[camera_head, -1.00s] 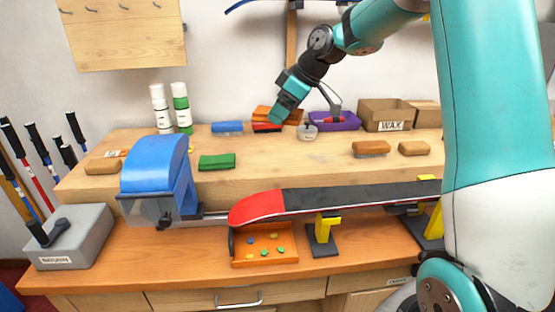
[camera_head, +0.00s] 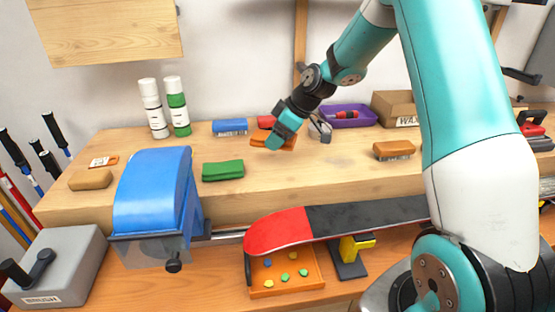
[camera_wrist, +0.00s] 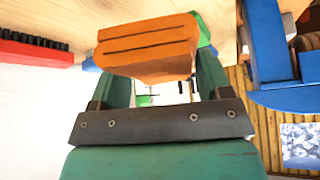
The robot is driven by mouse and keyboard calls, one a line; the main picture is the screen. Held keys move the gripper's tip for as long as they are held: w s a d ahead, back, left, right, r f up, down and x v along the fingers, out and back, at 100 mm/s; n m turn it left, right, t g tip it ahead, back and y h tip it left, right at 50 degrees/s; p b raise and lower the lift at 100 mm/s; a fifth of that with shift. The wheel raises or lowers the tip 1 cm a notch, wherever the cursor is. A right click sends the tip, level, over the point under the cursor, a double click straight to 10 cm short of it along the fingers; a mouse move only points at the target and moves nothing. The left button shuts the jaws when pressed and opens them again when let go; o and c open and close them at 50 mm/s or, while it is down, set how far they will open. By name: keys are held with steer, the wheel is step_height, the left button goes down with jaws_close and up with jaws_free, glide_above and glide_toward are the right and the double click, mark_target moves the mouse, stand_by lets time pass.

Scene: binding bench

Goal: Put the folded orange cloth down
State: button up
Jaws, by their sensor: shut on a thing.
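The folded orange cloth (camera_head: 289,143) is in my gripper (camera_head: 274,140), over the raised wooden shelf of the bench. In the wrist view the cloth (camera_wrist: 148,42) sits between the two green fingers of my gripper (camera_wrist: 155,72), which are shut on it. In the head view my gripper hides part of the cloth. The cloth appears held above the shelf top, but I cannot tell how high.
A folded green cloth (camera_head: 223,170) lies to the left. Behind are a blue brush (camera_head: 230,126), a red brush (camera_head: 267,121) and a purple tray (camera_head: 350,117). A tan-topped brush (camera_head: 394,150) lies right. Bare shelf lies between the green cloth and that brush.

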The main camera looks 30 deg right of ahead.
mark_target(271, 170)
step_height(271, 170, down, 9)
steer(key=shift+r+p, duration=0.2)
steer(key=shift+p, duration=0.35)
steer(key=shift+f, duration=0.1)
steer(key=o, duration=1)
steer(key=shift+c, duration=0.2)
